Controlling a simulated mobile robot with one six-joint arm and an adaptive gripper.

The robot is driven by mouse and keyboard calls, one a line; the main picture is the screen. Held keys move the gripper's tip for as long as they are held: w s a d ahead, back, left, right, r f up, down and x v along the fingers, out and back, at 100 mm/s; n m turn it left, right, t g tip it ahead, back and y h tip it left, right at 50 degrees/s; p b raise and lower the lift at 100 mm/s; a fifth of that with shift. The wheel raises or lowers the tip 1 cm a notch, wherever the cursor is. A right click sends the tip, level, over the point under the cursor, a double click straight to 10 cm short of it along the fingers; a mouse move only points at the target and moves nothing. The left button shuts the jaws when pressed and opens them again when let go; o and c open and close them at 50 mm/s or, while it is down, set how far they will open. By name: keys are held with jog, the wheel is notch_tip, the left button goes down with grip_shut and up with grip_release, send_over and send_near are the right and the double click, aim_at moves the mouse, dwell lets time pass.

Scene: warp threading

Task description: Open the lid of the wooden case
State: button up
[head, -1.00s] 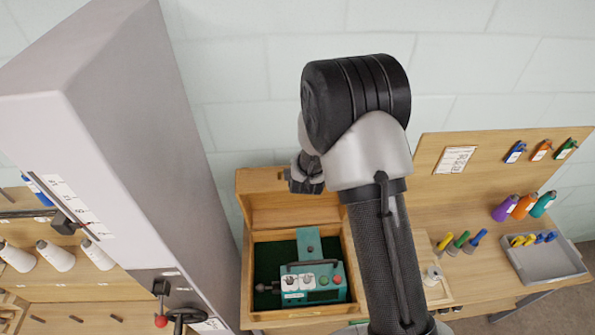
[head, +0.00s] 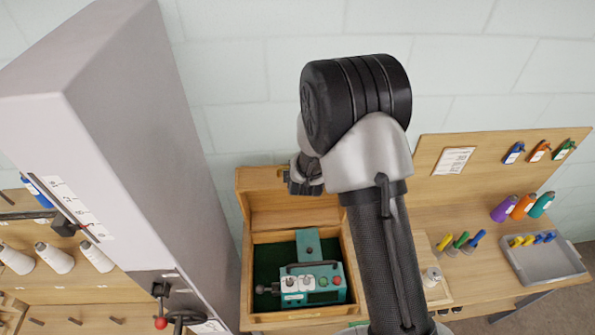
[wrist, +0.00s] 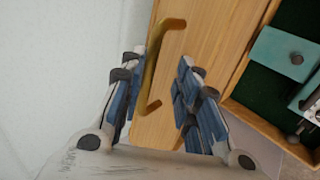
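The wooden case (head: 247,290) stands open on the bench in the head view. Its lid (head: 262,207) is raised at the back, near the wall. A teal device (head: 312,284) with knobs and a handle sits inside on dark green lining. In the wrist view the lid (wrist: 205,45) shows a brass handle (wrist: 152,85). My gripper (wrist: 155,85) is open, its blue-padded fingers on either side of the lid's handle end. I cannot tell whether a finger touches the lid. In the head view my gripper is mostly hidden behind my arm.
A tall grey machine (head: 140,130) stands to the left, with white thread cones (head: 55,257) beyond it. To the right are a wooden pegboard (head: 480,170), coloured spools (head: 523,207) and a grey tray (head: 545,262). A pale block wall is close behind the lid.

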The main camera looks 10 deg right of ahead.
jog(key=v, duration=1.1)
jog(key=shift+s+r, duration=0.25)
jog(key=shift+w+a, duration=0.1)
jog(key=shift+a, duration=0.05)
